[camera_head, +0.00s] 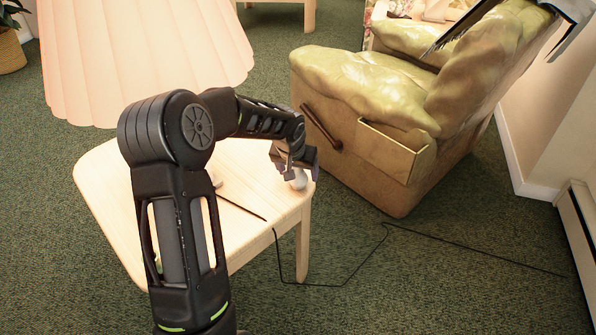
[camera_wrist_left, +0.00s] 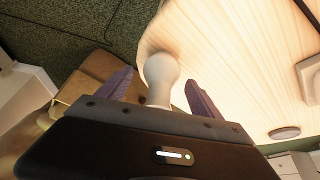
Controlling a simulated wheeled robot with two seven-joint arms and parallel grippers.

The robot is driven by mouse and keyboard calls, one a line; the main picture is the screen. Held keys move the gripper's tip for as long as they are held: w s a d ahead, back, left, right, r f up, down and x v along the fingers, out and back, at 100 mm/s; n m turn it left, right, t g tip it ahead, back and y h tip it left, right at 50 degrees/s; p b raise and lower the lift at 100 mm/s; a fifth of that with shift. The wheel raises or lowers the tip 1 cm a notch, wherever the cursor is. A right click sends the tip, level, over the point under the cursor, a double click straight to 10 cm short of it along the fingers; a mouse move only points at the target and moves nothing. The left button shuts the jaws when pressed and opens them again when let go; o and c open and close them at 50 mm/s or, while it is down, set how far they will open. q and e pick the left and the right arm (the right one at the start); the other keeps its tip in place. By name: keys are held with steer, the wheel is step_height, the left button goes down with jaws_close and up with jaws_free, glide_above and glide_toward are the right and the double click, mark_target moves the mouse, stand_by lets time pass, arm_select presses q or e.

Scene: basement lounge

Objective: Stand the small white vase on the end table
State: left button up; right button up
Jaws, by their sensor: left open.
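The small white vase (camera_head: 299,181) is at the right front corner of the pale wooden end table (camera_head: 105,185). It appears upright on the top, partly hidden by my gripper. My left gripper (camera_head: 296,166) is at the vase, low over that corner, with its fingers open. In the left wrist view, the vase (camera_wrist_left: 160,76) shows its rounded white body between the two spread purple-grey fingers (camera_wrist_left: 158,92). I cannot tell whether either finger touches it. My left arm hides much of the table's middle. My right gripper is not in view.
A large pleated lampshade (camera_head: 140,60) rises over the table's back left, close to my arm. A dark cord (camera_head: 340,285) crosses the tabletop and hangs to the floor. A green-cushioned armchair (camera_head: 385,90) stands right of the table.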

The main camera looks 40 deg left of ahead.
arm_select(q)
steer(key=shift+r, duration=0.1)
steer(key=shift+r, duration=0.2)
steer(key=p+v, duration=0.2)
steer(key=v, duration=0.9)
steer(key=shift+s+r+p, duration=0.25)
steer(key=shift+r+p, duration=0.05)
steer(key=shift+p, duration=0.1)
steer(key=shift+d, duration=0.1)
steer(key=s+d+f+m+g+h, duration=0.1)
steer(key=s+d+f+h, duration=0.1)
steer(key=d+f, duration=0.8)
steer(key=s+d+f+m+h, duration=0.1)
steer(key=s+d+f+h, duration=0.1)
steer(key=d+f, duration=0.8)
steer(key=s+d+f+g, duration=0.1)
steer(key=s+d+f, duration=0.5)
steer(key=s, duration=0.4)
steer(key=s+d+f+g+h, duration=0.1)
steer(key=s+d+f, duration=0.5)
steer(key=s+d, duration=0.2)
steer(key=shift+s+f+h, duration=0.3)
steer(key=shift+s, duration=0.9)
